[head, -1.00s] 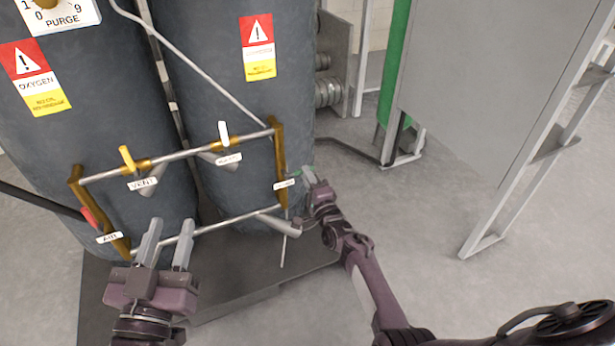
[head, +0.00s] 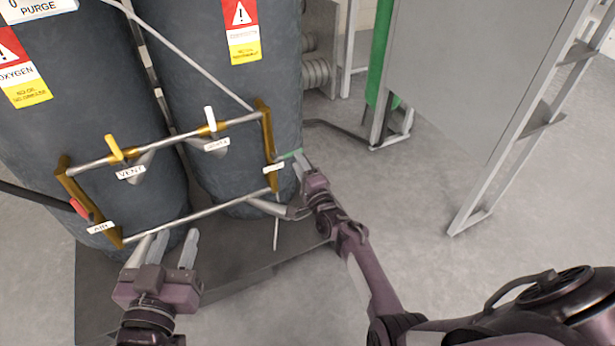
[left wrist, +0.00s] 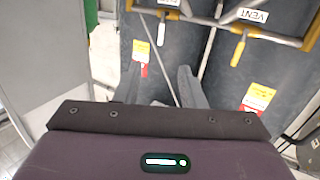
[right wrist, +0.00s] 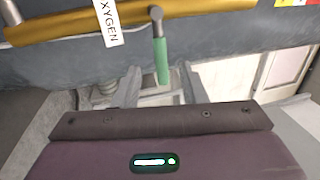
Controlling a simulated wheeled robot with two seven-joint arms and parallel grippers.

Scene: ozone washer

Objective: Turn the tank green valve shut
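The green valve handle (head: 291,154) sticks out to the right from the brown upright at the right end of the pipe frame. In the right wrist view the green handle (right wrist: 161,60) hangs from its stem, in line with the gap between my right gripper's fingers. My right gripper (head: 301,161) is open at the handle's end; I cannot tell if a finger touches it. Its fingers (right wrist: 160,88) show apart in its wrist view. My left gripper (head: 168,248) is open and empty in front of the lower pipe.
Dark tanks (head: 75,110) stand behind the pipes. A yellow valve handle (head: 114,148), a white one (head: 210,118) and a red one (head: 78,208) sit on the frame. A grey cabinet (head: 480,70) stands at right. The floor between is clear.

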